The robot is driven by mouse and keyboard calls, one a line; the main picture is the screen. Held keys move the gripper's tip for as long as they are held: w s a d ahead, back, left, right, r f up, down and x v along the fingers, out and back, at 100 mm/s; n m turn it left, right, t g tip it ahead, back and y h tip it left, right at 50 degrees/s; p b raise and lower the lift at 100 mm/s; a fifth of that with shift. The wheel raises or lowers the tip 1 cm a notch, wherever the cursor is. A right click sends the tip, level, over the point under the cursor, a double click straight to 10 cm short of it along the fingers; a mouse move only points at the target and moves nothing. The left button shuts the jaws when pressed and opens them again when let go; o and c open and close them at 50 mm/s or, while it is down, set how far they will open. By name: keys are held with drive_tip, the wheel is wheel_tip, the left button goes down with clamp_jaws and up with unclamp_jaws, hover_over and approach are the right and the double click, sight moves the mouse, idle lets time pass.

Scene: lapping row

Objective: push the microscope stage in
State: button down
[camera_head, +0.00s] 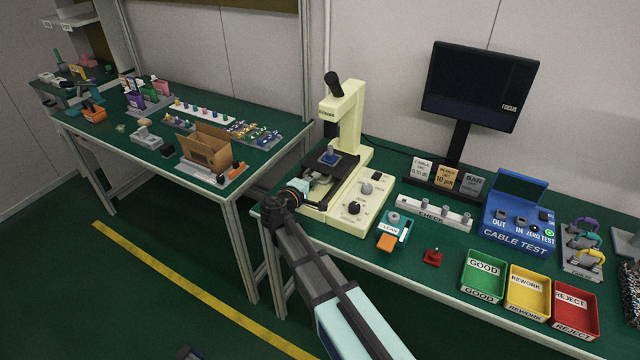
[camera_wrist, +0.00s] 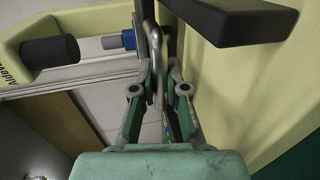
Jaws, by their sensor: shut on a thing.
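The cream microscope (camera_head: 345,120) stands on the green bench. My gripper (camera_head: 297,188) is at the stage's near end, by the bench's front edge. In the wrist view my gripper (camera_wrist: 158,88) is closed around a thin grey metal handle (camera_wrist: 154,45), which appears to belong to the stage. The cream body rises close on the right there. The fingers hide part of the handle, and the arm hides some of the stage's near end.
The microscope's base with knobs (camera_head: 354,208) is right of my gripper. A teal and orange box (camera_head: 393,230) and a red button piece (camera_head: 432,257) stand farther right. A second bench with a cardboard box (camera_head: 207,148) is left, across a gap.

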drive_tip(key=shift+w+r, duration=0.1)
drive_tip(key=shift+w, duration=0.1)
drive_tip(key=c, duration=1.2)
unclamp_jaws()
drive_tip(key=shift+w+d, duration=0.1)
drive_tip(key=shift+d, duration=0.05)
drive_tip(key=v, duration=1.2)
